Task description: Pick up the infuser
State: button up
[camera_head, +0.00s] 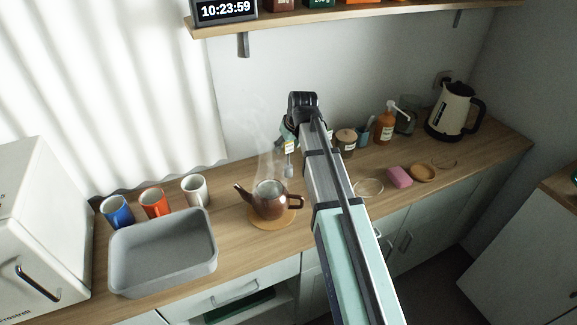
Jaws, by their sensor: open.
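A small grey piece that looks like the infuser (287,171) shows just below the end of my arm, behind the teapot. A small pale tag with yellow shows right above it. I cannot tell whether the piece rests on the counter or hangs above it. My gripper (287,134) is open at the far end of my arm, partly hidden by the arm's dark wrist. The gap between its fingers is too small to make out. A brown teapot (268,203) stands open and steaming on a round wooden mat (262,223).
Blue (117,211), orange (154,203) and white (195,190) mugs stand behind a grey tray (130,265) at left. A kettle (454,111), soap bottle (385,125) and pink sponge (398,177) stand at right. A shelf (330,15) overhangs the counter.

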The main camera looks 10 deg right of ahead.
jog(key=shift+w+a+f, duration=0.1)
jog(key=shift+w+f, duration=0.05)
jog(key=shift+f, duration=0.35)
grip_shut()
jog(key=shift+r, duration=0.1)
